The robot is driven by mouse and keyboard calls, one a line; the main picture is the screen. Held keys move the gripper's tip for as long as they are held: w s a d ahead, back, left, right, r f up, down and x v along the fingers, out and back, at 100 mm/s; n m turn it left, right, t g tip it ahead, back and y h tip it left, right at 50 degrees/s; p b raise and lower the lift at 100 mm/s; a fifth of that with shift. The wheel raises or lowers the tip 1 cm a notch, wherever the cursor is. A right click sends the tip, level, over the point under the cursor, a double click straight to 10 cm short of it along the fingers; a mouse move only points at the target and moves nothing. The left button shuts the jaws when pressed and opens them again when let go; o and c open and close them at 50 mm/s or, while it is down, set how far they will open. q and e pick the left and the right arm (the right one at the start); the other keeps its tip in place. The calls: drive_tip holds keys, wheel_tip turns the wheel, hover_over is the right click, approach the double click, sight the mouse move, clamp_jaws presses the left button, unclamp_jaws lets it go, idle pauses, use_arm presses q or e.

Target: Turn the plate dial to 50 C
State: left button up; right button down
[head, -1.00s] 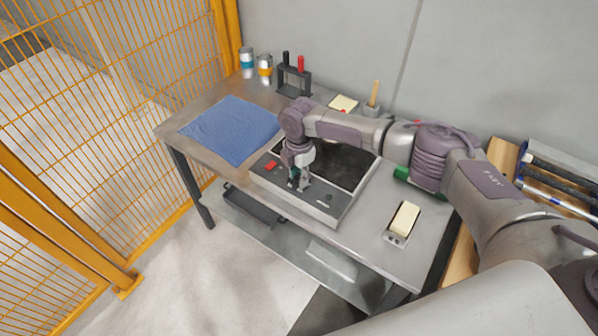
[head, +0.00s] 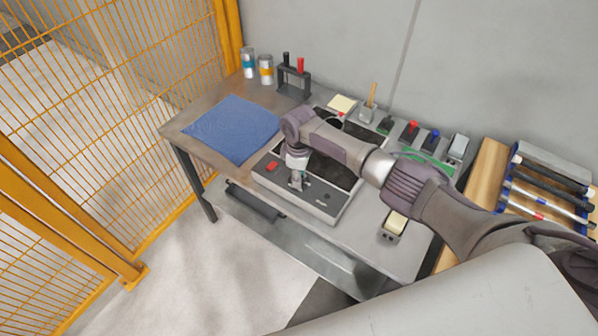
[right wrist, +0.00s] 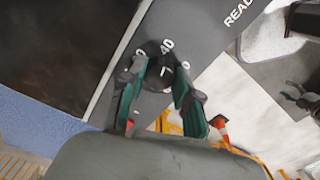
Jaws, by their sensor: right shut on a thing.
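My left gripper is out of view.
A blue cloth (head: 235,129) lies left of the plate. Two cans (head: 265,69) and a black rack (head: 293,80) stand behind it. Several small coloured-top items (head: 410,131) stand at the back right. Yellow mesh fencing (head: 110,110) borders the left side.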

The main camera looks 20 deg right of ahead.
drive_tip(key=m+p, duration=0.1)
drive_tip(key=m, duration=0.2)
drive_tip(key=shift+r+m+p, duration=0.15)
drive_tip(key=shift+m+p, duration=0.2)
drive_tip(key=shift+m, duration=0.05)
drive_tip(key=m+p, duration=0.1)
drive_tip(key=m, duration=0.2)
drive_tip(key=shift+m, duration=0.3)
drive_tip(key=m+p, duration=0.1)
drive_tip(key=m, duration=0.2)
drive_tip(key=shift+w+m+p, duration=0.1)
drive_tip(key=shift+m+p, duration=0.45)
drive_tip(key=shift+m, duration=0.95)
drive_tip(key=c, duration=0.8)
unclamp_jaws()
wheel_tip(320, 180, up, 12)
